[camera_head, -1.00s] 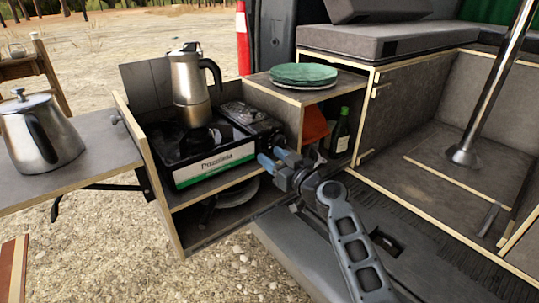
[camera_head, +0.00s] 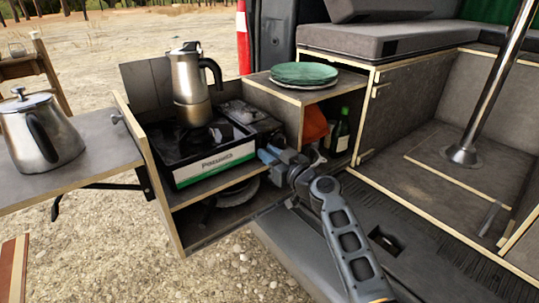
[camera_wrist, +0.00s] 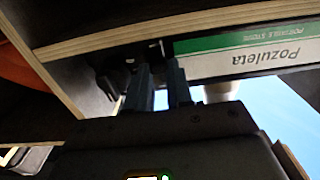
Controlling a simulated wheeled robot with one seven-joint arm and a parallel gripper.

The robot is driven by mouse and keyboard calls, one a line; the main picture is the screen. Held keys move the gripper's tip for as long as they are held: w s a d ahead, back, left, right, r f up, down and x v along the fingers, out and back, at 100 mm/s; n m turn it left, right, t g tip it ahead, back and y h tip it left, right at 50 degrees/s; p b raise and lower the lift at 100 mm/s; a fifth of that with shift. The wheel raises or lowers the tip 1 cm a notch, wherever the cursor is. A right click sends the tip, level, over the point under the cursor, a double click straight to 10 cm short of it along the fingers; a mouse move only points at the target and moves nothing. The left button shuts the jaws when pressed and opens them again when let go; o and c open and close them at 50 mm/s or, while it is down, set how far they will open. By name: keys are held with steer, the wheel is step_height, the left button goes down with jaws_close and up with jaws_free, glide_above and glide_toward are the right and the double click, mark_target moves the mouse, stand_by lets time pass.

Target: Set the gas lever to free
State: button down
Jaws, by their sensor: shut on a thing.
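The portable gas stove (camera_head: 214,166) with its white and green label sits on the upper shelf of the pull-out kitchen box. My gripper (camera_head: 266,155) is at the right end of the stove's front. In the wrist view, the stove's label (camera_wrist: 262,56) shows upside down, and the two blue-grey fingers of my gripper (camera_wrist: 160,76) stand close together at the stove's dark end. They are shut on the small gas lever (camera_wrist: 157,47), of which only a little shows above the fingertips. The lever's exact setting cannot be made out.
A moka pot (camera_head: 189,82) stands on the stove. Green plates (camera_head: 304,73) lie on the cabinet top to the right, with a bottle (camera_head: 341,131) below. A kettle (camera_head: 40,135) stands on the left side table. Wooden shelf edges (camera_wrist: 150,32) run close around my gripper.

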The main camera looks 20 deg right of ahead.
mark_target(260, 138)
stand_by(0.3)
steer(key=shift+r+p, duration=0.5)
steer(key=shift+r, duration=1.15)
steer(key=c, duration=1)
jaws_free()
steer(key=v, duration=0.8)
